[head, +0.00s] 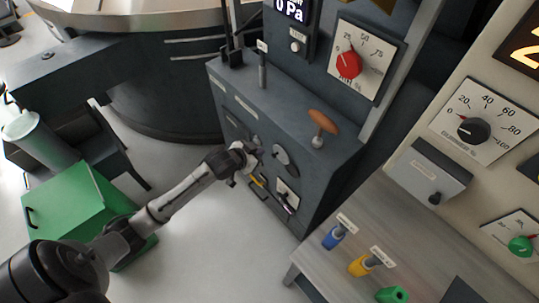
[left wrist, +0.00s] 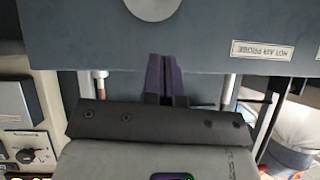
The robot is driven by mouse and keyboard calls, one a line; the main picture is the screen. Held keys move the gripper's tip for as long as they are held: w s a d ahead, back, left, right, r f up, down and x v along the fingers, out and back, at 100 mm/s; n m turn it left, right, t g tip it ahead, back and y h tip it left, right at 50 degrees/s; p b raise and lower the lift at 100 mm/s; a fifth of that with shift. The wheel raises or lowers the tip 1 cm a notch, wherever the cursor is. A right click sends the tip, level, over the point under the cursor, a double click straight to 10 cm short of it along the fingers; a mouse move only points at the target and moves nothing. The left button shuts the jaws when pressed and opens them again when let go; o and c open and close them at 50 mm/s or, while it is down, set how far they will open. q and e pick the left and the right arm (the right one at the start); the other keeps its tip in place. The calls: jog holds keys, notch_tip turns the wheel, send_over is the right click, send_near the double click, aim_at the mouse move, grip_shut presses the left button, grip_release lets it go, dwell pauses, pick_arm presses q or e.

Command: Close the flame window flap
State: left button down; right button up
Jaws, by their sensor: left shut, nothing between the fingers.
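A dark grey cabinet (head: 290,115) stands at the centre of the head view. A round grey disc (head: 284,160) on its front may be the flame window flap; no readable label confirms this, and I cannot tell if it is open or closed. My left gripper (head: 256,162) is at the cabinet front, just left of the disc. In the left wrist view its dark fingers (left wrist: 165,78) are together and empty, close to a grey panel (left wrist: 210,38). A pale round disc (left wrist: 153,6) is cut off at the top there. I cannot tell whether the fingers touch anything.
An orange-handled lever (head: 322,122) stands on the cabinet top. A white plate with a dark switch (head: 287,197) is below the disc. A green box (head: 75,205) stands at left.

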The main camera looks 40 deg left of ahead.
aim_at(277, 153)
pick_arm(q)
jog(key=x, duration=0.2)
jog(key=b+x, duration=0.1)
jog(key=x, duration=0.2)
jog(key=f+b+x, duration=0.1)
jog(key=x, duration=0.2)
jog(key=shift+s+f, duration=0.2)
jog(key=shift+a+f+b, duration=0.1)
jog(key=shift+f+b, duration=0.25)
jog(key=shift+f, duration=0.3)
jog(key=shift+w+f, duration=0.1)
jog(key=shift+f, duration=0.15)
jog(key=shift+f, duration=0.1)
